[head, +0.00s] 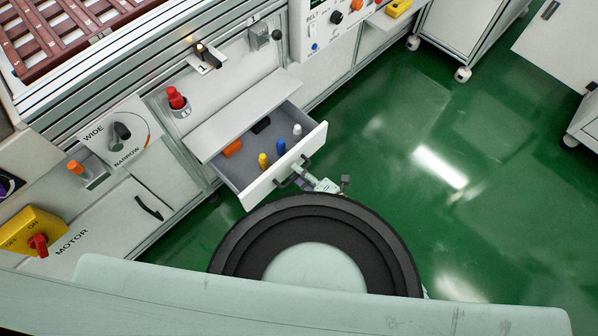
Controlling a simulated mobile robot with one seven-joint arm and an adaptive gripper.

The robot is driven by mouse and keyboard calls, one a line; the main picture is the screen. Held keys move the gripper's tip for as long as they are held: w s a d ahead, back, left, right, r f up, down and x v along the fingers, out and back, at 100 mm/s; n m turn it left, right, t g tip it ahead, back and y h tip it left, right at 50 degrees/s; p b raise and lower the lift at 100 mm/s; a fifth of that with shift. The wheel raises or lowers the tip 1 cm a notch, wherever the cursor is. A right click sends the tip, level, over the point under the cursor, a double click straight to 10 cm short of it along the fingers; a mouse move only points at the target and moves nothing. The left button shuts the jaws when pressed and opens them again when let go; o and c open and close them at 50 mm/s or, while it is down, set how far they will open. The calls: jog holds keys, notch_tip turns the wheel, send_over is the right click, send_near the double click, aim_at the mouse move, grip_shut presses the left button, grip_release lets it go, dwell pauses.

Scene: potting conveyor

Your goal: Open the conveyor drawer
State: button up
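The conveyor drawer (262,188) is pulled out from the white cabinet front, and its grey inside shows. Its white front panel carries a dark curved handle (283,183). My gripper (310,180) is at the drawer front, close to the handle. It is small in view and partly hidden by my own round dark body part below it. I cannot tell whether its fingers are open or shut, or whether they touch the handle.
Inside the drawer lie an orange item (232,147), a dark item (261,125) and several small coloured pegs. A red knob (176,98), a WIDE/NARROW dial (121,133) and a yellow motor switch (33,232) sit on the conveyor. The green floor (430,190) to the right is clear.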

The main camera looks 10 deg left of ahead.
jog(key=v, duration=0.7)
dwell(0.4)
